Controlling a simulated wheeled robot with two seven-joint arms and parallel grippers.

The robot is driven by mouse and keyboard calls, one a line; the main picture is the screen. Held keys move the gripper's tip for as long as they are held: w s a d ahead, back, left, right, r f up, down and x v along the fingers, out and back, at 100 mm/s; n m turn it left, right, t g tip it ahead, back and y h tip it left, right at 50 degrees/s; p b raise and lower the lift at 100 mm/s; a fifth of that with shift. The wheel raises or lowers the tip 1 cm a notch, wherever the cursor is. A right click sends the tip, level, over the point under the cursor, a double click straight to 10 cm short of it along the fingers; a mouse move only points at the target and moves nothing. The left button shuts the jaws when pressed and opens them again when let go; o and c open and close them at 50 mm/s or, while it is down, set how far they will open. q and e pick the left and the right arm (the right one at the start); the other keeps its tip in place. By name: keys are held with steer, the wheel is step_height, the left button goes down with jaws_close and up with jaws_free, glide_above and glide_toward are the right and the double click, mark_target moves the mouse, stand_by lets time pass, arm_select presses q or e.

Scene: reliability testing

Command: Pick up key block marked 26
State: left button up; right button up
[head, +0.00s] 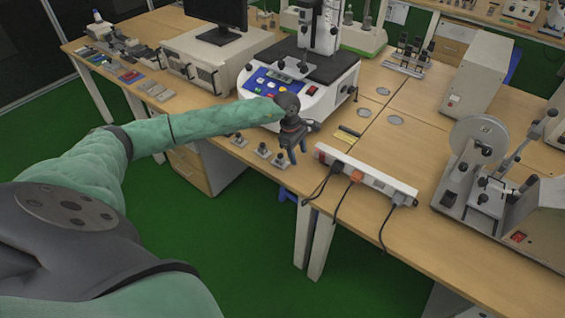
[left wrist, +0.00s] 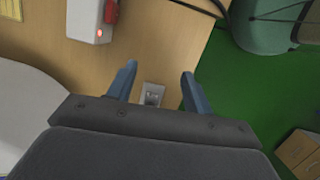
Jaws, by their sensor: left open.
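Several small grey key blocks with dark tops stand in a row along the table's front edge: one at the left (head: 238,139), one in the middle (head: 263,150) and one at the right (head: 280,160). No number can be read, so I cannot tell which is 26. My left gripper (head: 297,153) points down near the right end of the row, its blue fingers open and empty. In the left wrist view a grey block (left wrist: 152,95) shows between the spread fingers (left wrist: 159,70), on the table below them. My right gripper is not in view.
A white power strip (head: 368,175) with plugged cables lies right of my gripper; its end shows in the left wrist view (left wrist: 92,20). A white test machine (head: 318,106) stands behind the blocks. A lever device (head: 485,185) is at the right. The table's front edge is close.

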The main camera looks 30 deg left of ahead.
mark_target(280, 155)
arm_select(q)
steer(key=a+y, duration=0.1)
steer(key=a, duration=0.1)
steer(key=a+r+y, duration=0.1)
steer(key=a, duration=0.4)
steer(key=shift+w+r+g+y, duration=0.2)
steer(key=shift+r+g+y, duration=0.1)
steer(key=shift+r+y, duration=0.1)
steer(key=shift+a+f, duration=0.1)
steer(key=shift+f, duration=0.1)
steer(key=shift+f+p, duration=0.3)
steer(key=shift+p, duration=0.05)
steer(key=shift+f, duration=0.7)
step_height(280, 155, down, 5)
steer(key=p, duration=0.3)
steer(key=shift+s+a+r+p, duration=0.1)
steer(key=shift+r+p, duration=0.05)
steer(key=shift+p, duration=0.25)
steer(key=shift+f, duration=0.35)
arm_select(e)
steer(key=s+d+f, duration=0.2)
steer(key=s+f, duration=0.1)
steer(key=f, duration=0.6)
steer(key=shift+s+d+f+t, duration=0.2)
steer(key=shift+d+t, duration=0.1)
arm_select(q)
steer(key=shift+c, duration=0.4)
jaws_close()
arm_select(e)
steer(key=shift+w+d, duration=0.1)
